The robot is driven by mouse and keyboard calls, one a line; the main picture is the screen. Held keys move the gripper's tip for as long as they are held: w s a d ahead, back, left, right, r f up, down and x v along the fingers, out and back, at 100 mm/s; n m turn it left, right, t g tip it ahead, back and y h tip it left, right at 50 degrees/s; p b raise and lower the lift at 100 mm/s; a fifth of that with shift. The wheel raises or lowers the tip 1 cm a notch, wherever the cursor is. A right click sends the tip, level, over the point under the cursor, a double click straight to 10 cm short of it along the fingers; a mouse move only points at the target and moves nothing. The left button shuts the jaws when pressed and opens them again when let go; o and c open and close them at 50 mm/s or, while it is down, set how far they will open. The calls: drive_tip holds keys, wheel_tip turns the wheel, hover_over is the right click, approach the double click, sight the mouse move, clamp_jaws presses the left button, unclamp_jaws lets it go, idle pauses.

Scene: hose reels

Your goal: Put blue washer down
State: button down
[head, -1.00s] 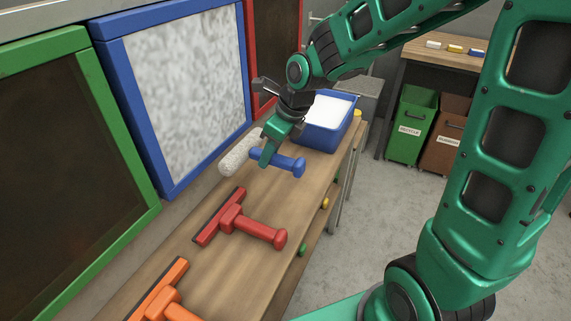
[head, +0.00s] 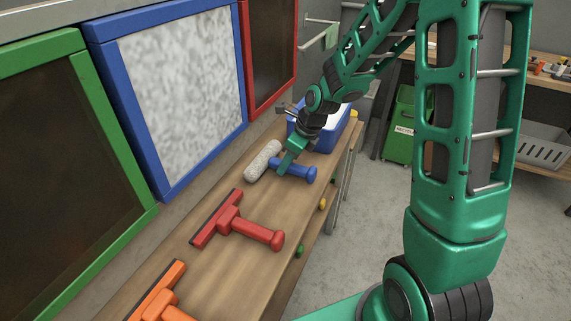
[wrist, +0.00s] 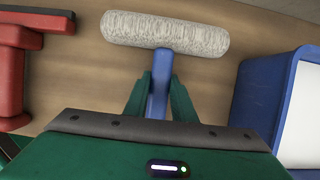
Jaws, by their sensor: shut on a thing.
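The blue washer is a tool with a blue handle (head: 292,169) and a pale fluffy roller head (head: 263,160). In the head view it is at or just above the wooden bench, short of the blue bin. My gripper (head: 287,163) is shut on its blue handle. In the wrist view my gripper's green fingers (wrist: 160,92) stand either side of the blue handle (wrist: 159,80), and the roller head (wrist: 165,32) lies crosswise beyond them. I cannot tell whether the washer touches the bench.
A red squeegee (head: 236,222) and an orange one (head: 160,297) lie nearer on the bench (head: 190,262). A blue bin (head: 334,137) with white contents stands just beyond the washer. Blue-, green- and red-framed panels line the left. Bench between washer and red squeegee is clear.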

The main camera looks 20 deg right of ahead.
drive_tip(key=shift+f, duration=0.2)
drive_tip(key=c, duration=1.5)
unclamp_jaws()
drive_tip(key=v, duration=1.2)
drive_tip(key=s+d+n+g+h, duration=0.1)
drive_tip(key=s+d+n, duration=0.3)
drive_tip(key=s+n, duration=0.3)
drive_tip(key=s+d+r+n+g+h, duration=0.1)
drive_tip(key=s+d+n, duration=0.4)
drive_tip(key=s, duration=0.8)
drive_tip(key=s+d+r+n+g+h, duration=0.1)
drive_tip(key=s+d+n, duration=0.4)
drive_tip(key=s+n, duration=0.3)
drive_tip(key=shift+s+r+n, duration=0.25)
drive_tip(key=shift+s+n, duration=0.05)
drive_tip(key=shift+s, duration=0.6)
